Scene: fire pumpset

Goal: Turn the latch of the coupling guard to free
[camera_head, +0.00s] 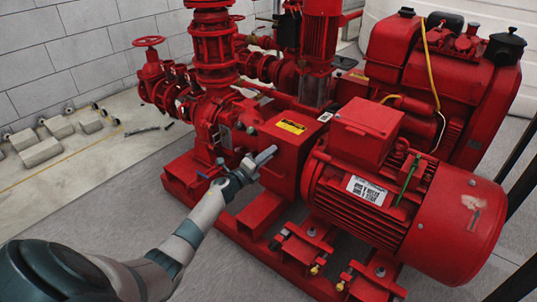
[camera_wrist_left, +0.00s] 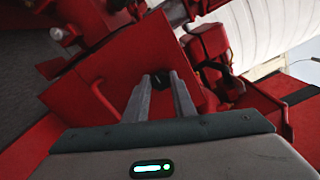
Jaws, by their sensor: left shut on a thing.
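The coupling guard (camera_head: 285,128) is a red box with a yellow label, between the pump and the motor. It also shows in the left wrist view (camera_wrist_left: 120,68), tilted, with a red bar handle (camera_wrist_left: 103,100) on its face. My left gripper (camera_head: 268,155) is at the guard's front face. In the left wrist view my left gripper (camera_wrist_left: 162,80) has its two grey fingers close together, shut on a small dark piece, the latch (camera_wrist_left: 160,77). Most of the latch is hidden by the fingers, so I cannot tell its angle. My right gripper is not in view.
The large red motor (camera_head: 400,200) stands just right of the guard. The red pump and pipework (camera_head: 212,60) rise to the left behind my left arm. The red base frame (camera_head: 255,215) lies below. Grey floor is clear at the front left.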

